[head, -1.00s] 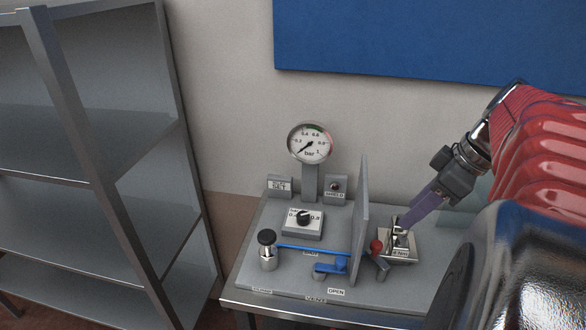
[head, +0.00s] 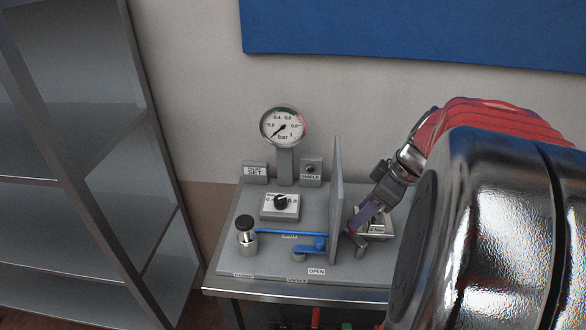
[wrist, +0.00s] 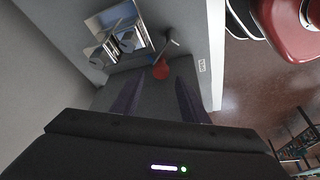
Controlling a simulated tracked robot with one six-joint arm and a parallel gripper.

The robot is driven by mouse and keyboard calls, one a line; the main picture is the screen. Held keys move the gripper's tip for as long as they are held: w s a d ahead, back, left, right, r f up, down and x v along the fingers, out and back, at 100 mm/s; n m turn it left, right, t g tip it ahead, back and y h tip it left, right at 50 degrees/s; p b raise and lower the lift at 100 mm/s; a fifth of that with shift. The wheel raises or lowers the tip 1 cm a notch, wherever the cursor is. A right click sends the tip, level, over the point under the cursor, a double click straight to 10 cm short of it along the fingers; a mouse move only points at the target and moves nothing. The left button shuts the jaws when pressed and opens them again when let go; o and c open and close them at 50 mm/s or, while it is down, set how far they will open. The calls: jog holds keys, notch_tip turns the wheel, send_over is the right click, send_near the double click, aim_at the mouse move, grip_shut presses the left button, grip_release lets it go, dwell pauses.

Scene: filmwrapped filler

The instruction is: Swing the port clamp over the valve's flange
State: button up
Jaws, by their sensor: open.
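The port clamp appears to be the short grey arm (head: 357,243) beside the upright shield plate; its red ball knob is hidden by my gripper in the head view. The wrist view shows the red knob (wrist: 161,71) and grey arm (wrist: 172,44). My gripper (head: 360,220) is low over the bench's right part. Its purple fingers (wrist: 158,88) are apart, with the red knob just beyond their tips, between their lines. The shiny metal valve (wrist: 127,38) sits on a pale tray (head: 380,230), partly hidden in the head view. The clamp arm looks swung aside from it.
The shield plate (head: 336,200) stands close left of my gripper. Left of it are a gauge (head: 283,127), a dial box (head: 280,206), a black-capped fitting (head: 246,230) and a blue lever (head: 312,246). Metal shelves (head: 75,150) stand farther left.

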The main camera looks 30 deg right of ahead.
aim_at(356, 232)
jog(key=shift+x, duration=1.65)
jog(key=shift+c, duration=0.6)
